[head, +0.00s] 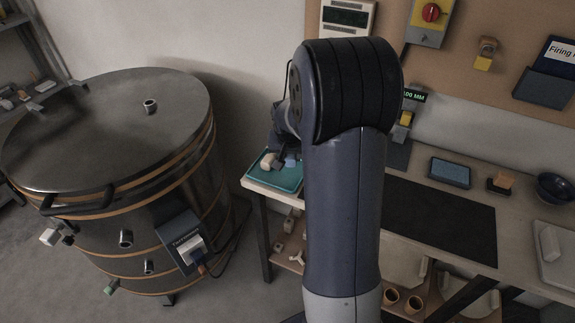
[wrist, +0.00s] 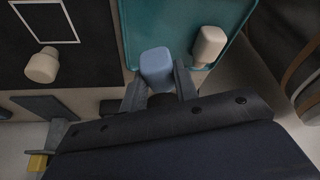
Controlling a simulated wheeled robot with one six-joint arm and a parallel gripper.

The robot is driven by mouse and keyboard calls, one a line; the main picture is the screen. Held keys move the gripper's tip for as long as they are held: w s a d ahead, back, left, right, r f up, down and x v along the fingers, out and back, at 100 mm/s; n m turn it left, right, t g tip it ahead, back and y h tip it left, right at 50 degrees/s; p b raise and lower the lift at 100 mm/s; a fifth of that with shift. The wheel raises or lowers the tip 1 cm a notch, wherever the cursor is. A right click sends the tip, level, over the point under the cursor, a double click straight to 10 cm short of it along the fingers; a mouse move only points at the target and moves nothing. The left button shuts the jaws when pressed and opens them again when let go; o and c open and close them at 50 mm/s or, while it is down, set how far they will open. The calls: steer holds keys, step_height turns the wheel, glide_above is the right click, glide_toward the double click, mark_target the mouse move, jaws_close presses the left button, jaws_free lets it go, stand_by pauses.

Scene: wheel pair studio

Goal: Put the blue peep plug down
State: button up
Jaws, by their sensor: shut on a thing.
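The blue peep plug (wrist: 156,66) is a small rounded block between the two fingers of my gripper (wrist: 159,80), which is shut on it. In the wrist view it overlaps the near part of the teal tray (wrist: 190,12). I cannot tell whether it touches the tray floor. A cream plug (wrist: 209,45) lies in the tray to its right. In the head view the blue plug (head: 291,161) shows partly at the tray (head: 285,180), beside the cream plug (head: 268,160). My arm hides part of the tray and gripper there.
A cream plug (wrist: 42,66) sits on a dark surface with a white outline, left in the wrist view. The kiln (head: 120,130) stands left of the bench.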

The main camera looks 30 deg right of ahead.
mark_target(291, 165)
steer(key=shift+f, duration=2.25)
steer(key=shift+f+b, duration=0.25)
steer(key=shift+b, duration=0.05)
steer(key=o, duration=1.1)
steer(key=shift+r, duration=0.1)
steer(key=shift+r, duration=0.1)
steer(key=shift+r, duration=0.2)
steer(key=p+v, duration=0.1)
steer(key=v, duration=1)
steer(key=shift+s+a+r, duration=0.1)
steer(key=shift+s+r, duration=0.1)
steer(key=shift+r, duration=0.1)
